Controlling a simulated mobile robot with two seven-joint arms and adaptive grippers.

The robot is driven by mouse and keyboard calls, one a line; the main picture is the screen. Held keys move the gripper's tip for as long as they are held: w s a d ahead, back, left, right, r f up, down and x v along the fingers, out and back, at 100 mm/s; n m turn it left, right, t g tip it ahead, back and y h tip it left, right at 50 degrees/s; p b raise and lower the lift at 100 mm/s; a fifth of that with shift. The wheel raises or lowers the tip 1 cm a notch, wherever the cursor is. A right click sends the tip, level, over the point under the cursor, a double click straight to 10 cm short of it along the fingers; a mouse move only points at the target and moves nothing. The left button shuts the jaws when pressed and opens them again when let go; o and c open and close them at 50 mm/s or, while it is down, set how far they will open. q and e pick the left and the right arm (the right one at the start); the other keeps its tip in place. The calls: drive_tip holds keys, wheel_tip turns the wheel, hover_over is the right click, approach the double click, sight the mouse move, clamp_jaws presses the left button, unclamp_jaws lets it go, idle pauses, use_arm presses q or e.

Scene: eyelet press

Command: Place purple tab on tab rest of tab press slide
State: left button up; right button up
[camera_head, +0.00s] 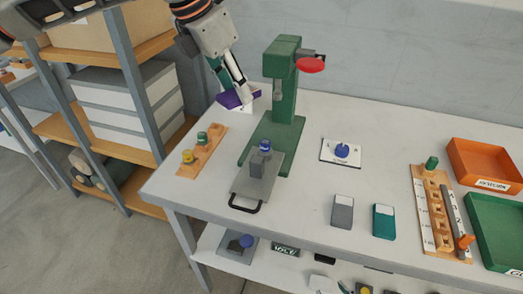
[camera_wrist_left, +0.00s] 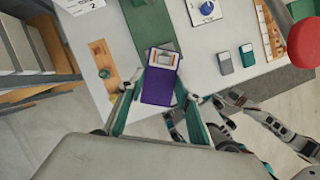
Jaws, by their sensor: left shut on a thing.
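The purple tab (camera_head: 238,99) is held in my left gripper (camera_head: 243,90), above the table at the left of the green press. In the left wrist view the purple tab (camera_wrist_left: 158,88) lies between the two fingers, with a pale label at its far end. The press slide (camera_head: 250,188) is a grey plate with a black handle, extending out from the front of the press (camera_head: 284,95). I cannot clearly make out the tab rest. Parts of my right arm show in the left wrist view, its jaws unclear.
A wooden rack (camera_head: 187,166) with yellow and green knobs lies left of the slide. A blue-knobbed white plate (camera_head: 328,152), a grey tab (camera_head: 342,212) and a teal tab (camera_head: 384,222) lie right. Orange (camera_head: 468,151) and green (camera_head: 486,209) trays stand far right. Shelving is at left.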

use_arm(q)
drive_tip(key=d+r+n+t+y, duration=0.1)
drive_tip(key=d+r+n+y, duration=0.1)
drive_tip(key=d+r+n, duration=0.35)
drive_tip(key=shift+n, duration=0.35)
wheel_tip(320, 180, down, 21)
drive_tip(key=shift+w+r+b, duration=0.1)
drive_tip(key=shift+w+b, duration=0.05)
drive_tip(key=shift+b, duration=0.7)
drive_tip(key=o, duration=0.9)
drive_tip(key=shift+o, duration=0.2)
drive_tip(key=v, duration=1.2)
